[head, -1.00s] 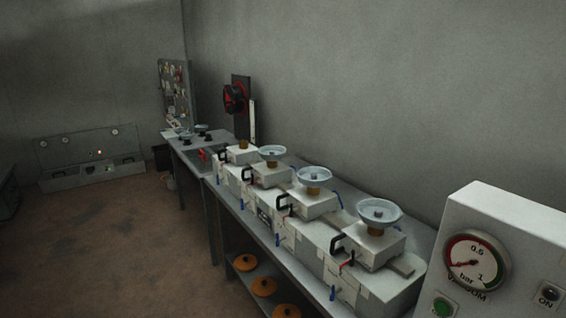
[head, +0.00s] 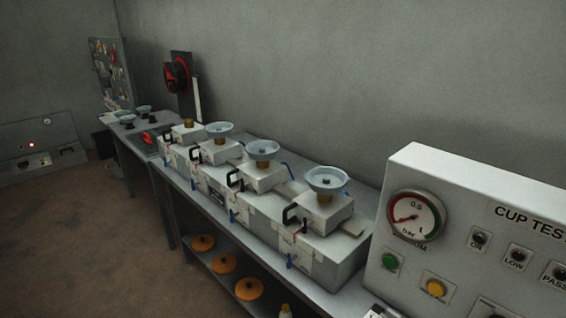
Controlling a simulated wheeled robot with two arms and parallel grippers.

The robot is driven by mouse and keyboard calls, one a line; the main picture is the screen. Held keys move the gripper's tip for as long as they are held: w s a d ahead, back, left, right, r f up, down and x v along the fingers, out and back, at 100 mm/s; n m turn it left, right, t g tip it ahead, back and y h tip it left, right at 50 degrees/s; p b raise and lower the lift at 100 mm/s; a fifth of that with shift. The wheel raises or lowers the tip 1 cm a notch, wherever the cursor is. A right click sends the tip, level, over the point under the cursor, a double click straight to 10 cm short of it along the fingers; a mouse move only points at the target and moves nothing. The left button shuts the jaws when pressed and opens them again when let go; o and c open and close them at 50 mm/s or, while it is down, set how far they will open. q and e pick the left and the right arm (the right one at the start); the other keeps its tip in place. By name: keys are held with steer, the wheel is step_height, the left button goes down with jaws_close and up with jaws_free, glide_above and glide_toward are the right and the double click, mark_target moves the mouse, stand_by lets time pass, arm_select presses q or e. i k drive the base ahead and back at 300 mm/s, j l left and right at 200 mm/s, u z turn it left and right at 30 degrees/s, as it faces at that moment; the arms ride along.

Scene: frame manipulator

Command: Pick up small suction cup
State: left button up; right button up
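Several pale translucent suction cups show in the head view. Three sit on white box units along the bench: a near cup (head: 326,180), a middle cup (head: 262,150) and a farther cup (head: 219,130). Two smaller-looking cups, one (head: 143,109) and another (head: 126,119), stand on the far table. I cannot tell from here which one is the small suction cup. The farthest white box unit (head: 188,134) has a brown fitting on top and no cup. Neither of my grippers is in view.
A white test panel (head: 430,215) with a gauge and buttons stands at the right. The bench (head: 350,290) runs along the wall, with orange discs (head: 223,263) on its lower shelf. A tool board (head: 108,75) stands at the back. The floor at left is clear.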

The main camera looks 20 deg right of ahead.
mark_target(129, 122)
steer(key=z, duration=3.35)
steer(key=u, duration=3.75)
steer(key=i+j+u, duration=0.25)
steer(key=i, duration=1.05)
steer(key=i+j+u, duration=0.2)
steer(key=i, duration=1.1)
steer(key=l, duration=0.1)
